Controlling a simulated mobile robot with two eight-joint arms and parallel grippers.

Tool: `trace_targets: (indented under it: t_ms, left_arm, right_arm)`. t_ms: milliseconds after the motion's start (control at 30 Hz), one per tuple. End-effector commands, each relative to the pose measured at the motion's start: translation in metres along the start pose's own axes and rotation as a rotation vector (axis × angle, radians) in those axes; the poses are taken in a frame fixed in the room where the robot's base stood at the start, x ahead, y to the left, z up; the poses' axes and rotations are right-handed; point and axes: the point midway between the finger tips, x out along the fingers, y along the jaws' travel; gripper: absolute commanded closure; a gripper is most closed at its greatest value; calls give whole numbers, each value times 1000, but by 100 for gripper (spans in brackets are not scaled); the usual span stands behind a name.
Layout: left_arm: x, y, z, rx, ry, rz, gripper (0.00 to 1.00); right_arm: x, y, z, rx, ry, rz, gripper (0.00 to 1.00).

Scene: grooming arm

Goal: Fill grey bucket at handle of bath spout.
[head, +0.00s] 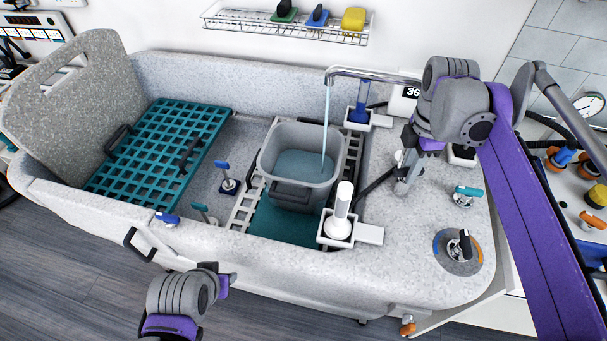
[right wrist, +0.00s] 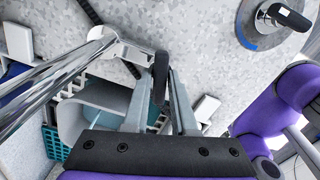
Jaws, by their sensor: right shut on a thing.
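The grey bucket (head: 278,165) stands upright in the bath trough, with water in it. The chrome bath spout (head: 372,75) reaches over it, and a stream of water (head: 325,125) falls inside the rim. My right gripper (head: 405,180) is at the bath's right ledge, beside the spout's base. In the right wrist view its fingers (right wrist: 170,105) are shut on the black spout handle (right wrist: 160,72); the chrome spout (right wrist: 60,72) runs off to the left. My left gripper (head: 226,281) is low in front of the bath, empty-looking; its finger gap is hidden.
A teal grate (head: 160,150) covers the bath's left part. A white bottle (head: 342,205) stands in a holder at the bucket's right. A round control (head: 458,250) and a teal-handled valve (head: 465,194) sit on the right ledge. A wire shelf (head: 290,26) hangs behind.

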Motion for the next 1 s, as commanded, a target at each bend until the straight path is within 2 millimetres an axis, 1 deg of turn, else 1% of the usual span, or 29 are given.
trace_targets:
  t_ms: [200,300,533,667,700,767,800,833,1000]
  left_arm:
    - [-8,0,-6,0,4,0,60]
    - [-8,0,-6,0,4,0,60]
    - [-8,0,-6,0,4,0,60]
    - [-13,0,-9,0,6,0,60]
    - [-12,0,-8,0,5,0,60]
    - [-11,0,-8,0,5,0,60]
    - [-11,0,-8,0,5,0,60]
    - [-11,0,-8,0,5,0,60]
    - [-11,0,-8,0,5,0,60]
  right_arm:
    - [-2,0,0,194,0,1,100]
    - [-1,0,0,226,0,1,100]
    - [0,0,0,232,0,1,100]
    - [-2,0,0,344,0,1,100]
    - [-1,0,0,336,0,1,68]
    - [0,0,0,334,0,0,57]
    - [0,0,0,333,0,0,50]
    - [0,0,0,333,0,0,45]
    - [0,0,0,333,0,0,44]
